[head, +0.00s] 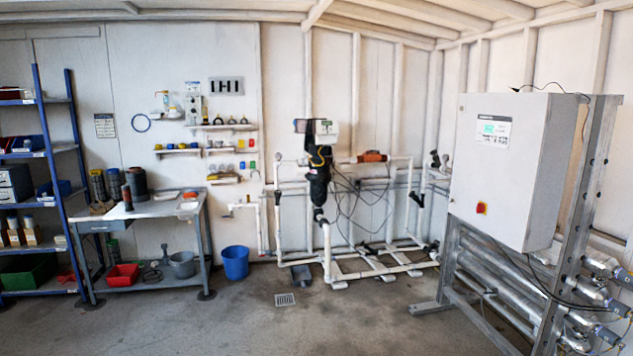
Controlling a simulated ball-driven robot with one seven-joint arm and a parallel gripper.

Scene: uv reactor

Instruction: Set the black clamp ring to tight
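I cannot pick out the black clamp ring at this distance. Steel reactor tubes (490,283) lie low in a metal frame at the right, with cabled end fittings (600,298) at the right edge. A black pump-like unit (319,175) with a light grey head stands on white pipework by the back wall. Whether a ring sits on either is too small to tell. My gripper is not in view.
A grey control cabinet (500,165) hangs on the steel frame (577,215). A workbench (150,209) and blue shelving (45,130) stand at the left. A blue bucket (235,263) stands beside the bench. The middle concrete floor (290,328) is clear.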

